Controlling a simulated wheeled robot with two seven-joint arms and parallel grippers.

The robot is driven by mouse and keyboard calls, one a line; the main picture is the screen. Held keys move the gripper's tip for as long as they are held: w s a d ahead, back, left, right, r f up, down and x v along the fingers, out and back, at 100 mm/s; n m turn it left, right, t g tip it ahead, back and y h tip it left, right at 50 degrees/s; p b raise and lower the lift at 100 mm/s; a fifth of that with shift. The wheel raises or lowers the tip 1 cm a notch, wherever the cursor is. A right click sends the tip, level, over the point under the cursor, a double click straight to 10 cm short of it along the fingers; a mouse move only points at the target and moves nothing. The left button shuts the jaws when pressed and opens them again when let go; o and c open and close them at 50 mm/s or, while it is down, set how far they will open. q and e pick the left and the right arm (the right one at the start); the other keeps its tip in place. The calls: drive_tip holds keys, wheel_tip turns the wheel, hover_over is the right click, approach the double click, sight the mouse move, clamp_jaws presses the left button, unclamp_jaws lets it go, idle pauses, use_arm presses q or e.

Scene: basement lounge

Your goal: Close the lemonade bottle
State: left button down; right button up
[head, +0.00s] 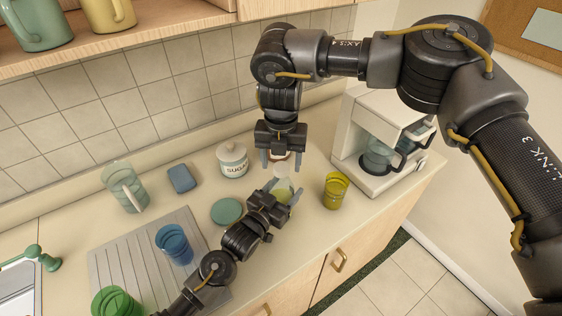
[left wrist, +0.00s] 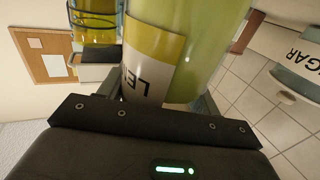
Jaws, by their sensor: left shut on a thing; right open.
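The lemonade bottle (head: 282,187) stands on the counter, pale yellow-green with a whitish upper part. My left gripper (head: 284,190) is shut on its body. In the left wrist view the bottle (left wrist: 215,45) fills the middle, with a yellow and white label whose letters "LE" show. My right gripper (head: 281,161) is open, pointing down just above the bottle's top, its fingers apart on either side. A small brown and white thing shows between its fingers; I cannot tell whether it is the cap. The bottle's mouth is hard to make out.
A sugar jar (head: 233,163) and a green disc (head: 226,212) are left of the bottle. A yellow glass (head: 335,190) and a coffee machine (head: 373,145) are to the right. A blue cup (head: 173,245) stands on the drainboard (head: 122,262); a pitcher (head: 122,186) is behind.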

wheel_tip(320, 180, up, 11)
idle(0.3)
use_arm(q)
drive_tip(key=shift+c, duration=1.2)
unclamp_jaws()
drive_tip(key=shift+s+a+f, duration=0.1)
drive_tip(key=shift+s+a, duration=0.1)
drive_tip(key=shift+s, duration=0.1)
drive_tip(key=b+v, duration=0.3)
drive_tip(key=v, duration=0.7)
use_arm(e)
drive_tip(key=shift+f, duration=1.5)
use_arm(q)
drive_tip(key=shift+s+a, duration=0.1)
